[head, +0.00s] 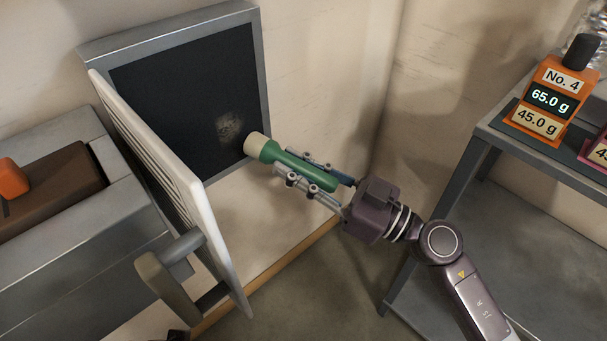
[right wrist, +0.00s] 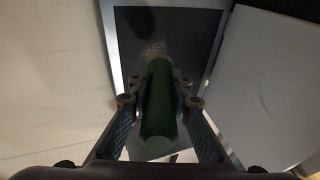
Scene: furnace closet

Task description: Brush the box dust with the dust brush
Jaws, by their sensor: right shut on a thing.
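The dust brush (head: 295,168) has a green handle and a pale cream tip. My right gripper (head: 305,170) is shut on its handle, with a finger on each side. The brush points left toward the open wall box (head: 180,85), which has a grey frame and a dark inside. A tan dust patch (head: 229,126) lies on the dark back, just above and left of the brush tip. I cannot tell whether the tip touches the back. In the right wrist view the green handle (right wrist: 160,105) points at the dust patch (right wrist: 154,49). My left gripper is not in view.
The white louvred box door (head: 170,170) stands open at the left of the box. A grey unit with an orange item (head: 12,178) is at far left. Floor between is clear.

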